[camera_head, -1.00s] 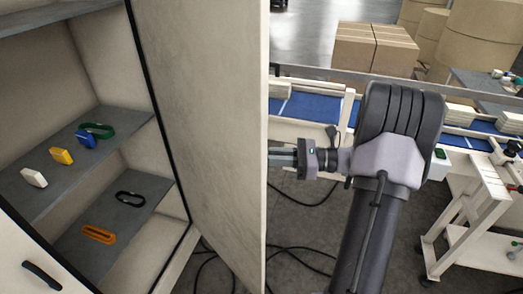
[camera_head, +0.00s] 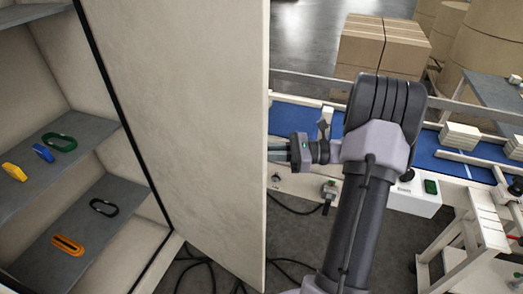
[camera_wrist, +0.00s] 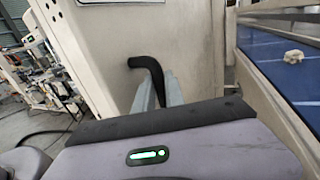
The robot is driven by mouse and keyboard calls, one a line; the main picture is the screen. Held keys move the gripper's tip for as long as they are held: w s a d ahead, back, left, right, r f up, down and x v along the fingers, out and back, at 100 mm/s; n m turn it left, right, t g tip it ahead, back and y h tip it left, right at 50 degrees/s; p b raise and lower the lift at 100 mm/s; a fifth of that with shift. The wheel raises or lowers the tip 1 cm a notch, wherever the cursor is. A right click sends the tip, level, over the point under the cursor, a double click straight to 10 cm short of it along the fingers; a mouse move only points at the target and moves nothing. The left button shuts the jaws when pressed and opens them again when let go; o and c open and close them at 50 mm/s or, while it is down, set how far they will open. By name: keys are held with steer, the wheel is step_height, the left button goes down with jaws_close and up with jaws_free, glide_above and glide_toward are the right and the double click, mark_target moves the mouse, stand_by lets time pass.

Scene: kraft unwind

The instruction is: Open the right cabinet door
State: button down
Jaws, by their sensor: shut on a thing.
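The right cabinet door (camera_head: 190,120) is a tall cream panel, standing wide open to the right of the cabinet interior. In the wrist view its outer face (camera_wrist: 195,55) carries a black bent handle (camera_wrist: 140,62). My gripper (camera_wrist: 158,90) is shut on this handle, with one grey finger on each side of it. In the head view my gripper (camera_head: 278,151) is at the door's free edge, and the panel hides its fingertips and the handle.
Grey shelves (camera_head: 90,125) in the cabinet hold green, blue and yellow items above, and black and orange ones below. A blue conveyor (camera_head: 440,160) runs behind my arm. A white cart (camera_head: 480,235) stands at right. Black cables lie on the floor below the door.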

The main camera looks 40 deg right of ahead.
steer(key=shift+r, duration=0.1)
steer(key=c, duration=1.4)
jaws_free()
steer(key=shift+w+a, duration=0.15)
steer(key=p+v, duration=0.3)
steer(key=v, duration=1.4)
steer(key=shift+d, duration=0.25)
